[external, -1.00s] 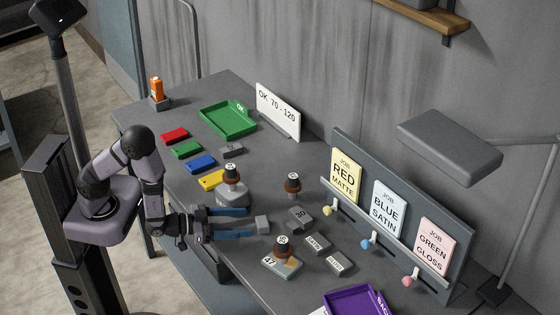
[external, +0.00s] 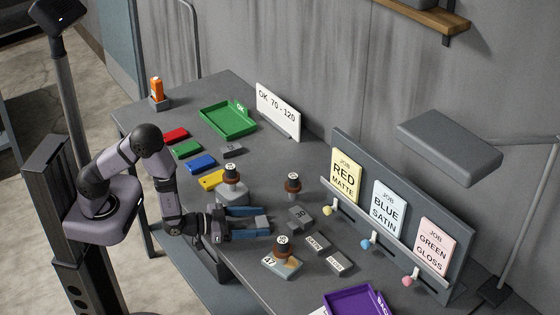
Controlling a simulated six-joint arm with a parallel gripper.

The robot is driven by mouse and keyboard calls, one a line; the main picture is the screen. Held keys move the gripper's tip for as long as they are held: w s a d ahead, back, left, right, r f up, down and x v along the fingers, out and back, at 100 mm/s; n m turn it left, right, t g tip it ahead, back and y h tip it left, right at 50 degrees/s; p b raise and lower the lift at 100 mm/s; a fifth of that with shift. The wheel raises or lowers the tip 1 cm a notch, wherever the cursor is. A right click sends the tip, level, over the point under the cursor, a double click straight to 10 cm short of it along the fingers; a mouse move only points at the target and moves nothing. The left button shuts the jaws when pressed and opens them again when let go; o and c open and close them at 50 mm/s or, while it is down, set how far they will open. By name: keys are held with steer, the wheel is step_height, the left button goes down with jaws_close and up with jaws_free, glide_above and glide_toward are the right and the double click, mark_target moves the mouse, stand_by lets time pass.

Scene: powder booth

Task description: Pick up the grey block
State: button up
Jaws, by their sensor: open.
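A small plain grey block (external: 261,221) lies on the dark table near its front edge, in the middle of the external view. My gripper (external: 267,221) is low over the table, pointing right. Its two blue fingers are open, one on the far side of the block and one on the near side. The block sits between the fingers near their tips. I cannot tell whether either finger touches it. The near finger hides part of the block's lower side.
A grey pedestal with a dark-topped stamp (external: 232,187) stands just behind the fingers. Another stamp on a plate (external: 282,258) is close in front. Labelled grey blocks (external: 300,217) lie to the right. A purple tray (external: 357,303) and green tray (external: 228,120) are farther off.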

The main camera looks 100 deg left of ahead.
steer(key=c, duration=1.1)
steer(key=shift+r, duration=0.1)
steer(key=shift+c, duration=0.2)
step_height(320, 180, up, 10)
